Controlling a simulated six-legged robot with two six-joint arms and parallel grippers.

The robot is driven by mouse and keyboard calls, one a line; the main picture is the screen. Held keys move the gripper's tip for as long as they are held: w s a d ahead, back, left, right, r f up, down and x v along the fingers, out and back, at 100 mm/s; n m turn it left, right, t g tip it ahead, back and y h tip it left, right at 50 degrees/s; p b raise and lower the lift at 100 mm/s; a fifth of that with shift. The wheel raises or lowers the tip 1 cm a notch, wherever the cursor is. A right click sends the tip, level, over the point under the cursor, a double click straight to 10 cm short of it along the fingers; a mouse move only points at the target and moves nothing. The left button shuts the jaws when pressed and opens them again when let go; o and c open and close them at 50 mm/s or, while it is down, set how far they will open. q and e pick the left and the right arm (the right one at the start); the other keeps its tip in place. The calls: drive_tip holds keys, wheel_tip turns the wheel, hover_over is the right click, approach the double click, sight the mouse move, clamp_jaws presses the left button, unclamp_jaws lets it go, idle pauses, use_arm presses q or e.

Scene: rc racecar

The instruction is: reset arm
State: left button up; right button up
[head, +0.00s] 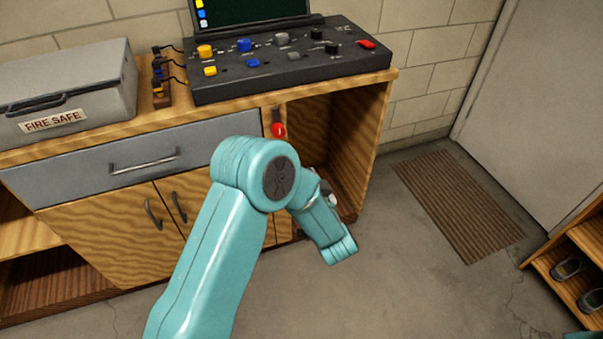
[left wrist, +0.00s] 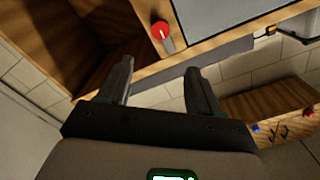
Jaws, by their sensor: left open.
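My left arm (head: 215,245) is teal, comes up from the bottom and bends at a raised elbow in front of the wooden cabinet. In the head view its gripper is mostly hidden behind the arm. In the left wrist view my left gripper (left wrist: 158,88) is open, with two dark fingers apart and nothing between them. A red knob (left wrist: 161,30) on the cabinet front shows beyond the fingers, apart from them. The same knob is in the head view (head: 278,130), just above the elbow. My right gripper is not in view.
The wooden cabinet (head: 100,230) has a grey drawer (head: 90,180) and an open compartment (head: 350,140). On top are a fire safe (head: 65,90) and a control panel (head: 285,65) with coloured knobs. A mat (head: 455,205) and a shoe rack (head: 580,250) are right; floor between is clear.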

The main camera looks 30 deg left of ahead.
use_arm(q)
drive_tip(key=shift+a+r, duration=0.1)
drive_tip(key=s+a+r+m+p, duration=0.1)
drive_tip(key=s+a+r+p, duration=0.1)
drive_tip(key=a+p, duration=0.3)
drive_tip(key=s+d+f+m+g+h+p, duration=0.2)
drive_tip(key=s+d+f+g+h+p, duration=0.35)
drive_tip(key=s+d+f+h, duration=0.65)
drive_tip(key=s+d+f+n+g+h, duration=0.2)
drive_tip(key=s+d+g+h, duration=0.3)
drive_tip(key=s+d, duration=0.4)
drive_tip(key=s, duration=0.3)
drive_tip(key=shift+s+f+g+h+p, duration=0.3)
drive_tip(key=shift+s+f+g+h, duration=0.05)
drive_tip(key=shift+s+h, duration=0.05)
drive_tip(key=c, duration=0.4)
drive_tip(key=shift+a+n, duration=0.1)
drive_tip(key=shift+n, duration=0.2)
